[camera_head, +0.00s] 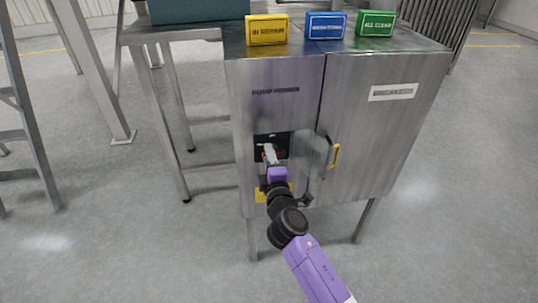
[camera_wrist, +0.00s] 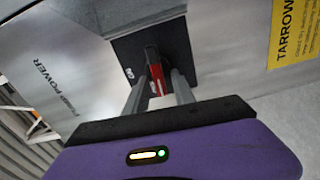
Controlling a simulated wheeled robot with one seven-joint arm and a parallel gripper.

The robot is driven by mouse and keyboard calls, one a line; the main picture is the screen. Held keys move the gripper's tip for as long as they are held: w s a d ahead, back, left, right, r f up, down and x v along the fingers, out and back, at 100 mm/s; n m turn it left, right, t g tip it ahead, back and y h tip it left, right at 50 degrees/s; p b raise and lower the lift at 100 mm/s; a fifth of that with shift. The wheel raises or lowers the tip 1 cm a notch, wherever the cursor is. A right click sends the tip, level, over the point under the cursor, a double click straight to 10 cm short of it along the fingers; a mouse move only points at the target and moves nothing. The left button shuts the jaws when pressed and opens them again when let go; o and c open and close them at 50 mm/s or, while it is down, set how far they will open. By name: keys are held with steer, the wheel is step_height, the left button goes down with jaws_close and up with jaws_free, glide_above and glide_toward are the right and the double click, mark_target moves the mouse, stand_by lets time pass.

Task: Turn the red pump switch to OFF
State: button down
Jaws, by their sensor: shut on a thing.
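The red pump switch (camera_wrist: 154,75) sits on a black plate (camera_wrist: 135,48) on the front of a steel cabinet marked PUMP POWER. In the wrist view the switch lies between the two grey fingers of my gripper (camera_wrist: 160,88), which is shut on it. In the head view my gripper (camera_head: 268,155) reaches to the black plate, and only a little red shows beside the fingers. The switch's exact angle against its plate markings is hard to tell.
The steel cabinet (camera_head: 287,120) has a clear hinged cover (camera_head: 319,153) standing open right of the plate, near a yellow handle (camera_head: 336,156). Yellow (camera_head: 267,30), blue (camera_head: 326,26) and green (camera_head: 375,24) signs stand on top. A yellow label (camera_wrist: 295,35) is beside the plate.

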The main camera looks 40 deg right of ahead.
steer(key=shift+f+n, duration=0.1)
steer(key=shift+n, duration=0.4)
steer(key=c, duration=1.1)
jaws_free()
steer(key=shift+o, duration=0.2)
steer(key=v, duration=0.8)
steer(key=shift+b, duration=0.35)
steer(key=shift+w, duration=0.1)
